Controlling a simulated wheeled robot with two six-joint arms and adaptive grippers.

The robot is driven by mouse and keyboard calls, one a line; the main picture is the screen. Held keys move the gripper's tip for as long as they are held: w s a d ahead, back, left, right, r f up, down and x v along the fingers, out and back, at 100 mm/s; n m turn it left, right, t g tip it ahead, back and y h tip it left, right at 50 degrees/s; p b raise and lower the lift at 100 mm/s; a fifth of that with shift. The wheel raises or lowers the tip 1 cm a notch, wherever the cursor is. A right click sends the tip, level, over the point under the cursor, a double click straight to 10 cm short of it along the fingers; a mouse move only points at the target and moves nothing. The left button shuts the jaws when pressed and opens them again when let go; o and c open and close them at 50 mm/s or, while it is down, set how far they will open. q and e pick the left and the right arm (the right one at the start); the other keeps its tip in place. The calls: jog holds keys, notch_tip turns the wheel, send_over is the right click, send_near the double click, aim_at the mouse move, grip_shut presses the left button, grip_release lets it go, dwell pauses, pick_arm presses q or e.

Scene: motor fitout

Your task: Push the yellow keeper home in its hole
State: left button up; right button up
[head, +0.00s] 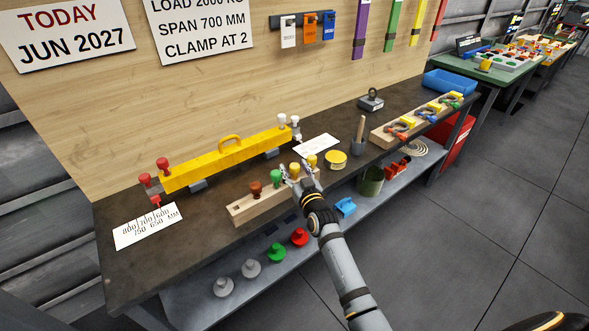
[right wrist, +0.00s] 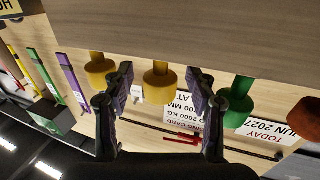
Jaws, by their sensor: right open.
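A pale wooden block (head: 262,203) on the bench holds a row of knobbed pieces: a brown-red one (head: 256,189), a green one (head: 277,177) and two yellow ones. My open right gripper (head: 300,175) is at the nearer yellow knob (head: 295,168). In the right wrist view this yellow knob (right wrist: 160,82) stands between the two fingers with a gap on each side. The other yellow knob (right wrist: 100,68) is outside the fingers on the left, the green one (right wrist: 236,100) on the right. The frames do not show which yellow knob is the named keeper. The left gripper is out of view.
A yellow beam (head: 225,160) with red and white knobs at its ends lies behind the block. Spare knobs (head: 275,253) are on the lower shelf.

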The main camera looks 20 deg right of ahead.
jog(key=shift+s+r, duration=0.1)
jog(key=shift+c, duration=1.1)
jog(key=c, duration=0.9)
jog(key=shift+c, duration=0.2)
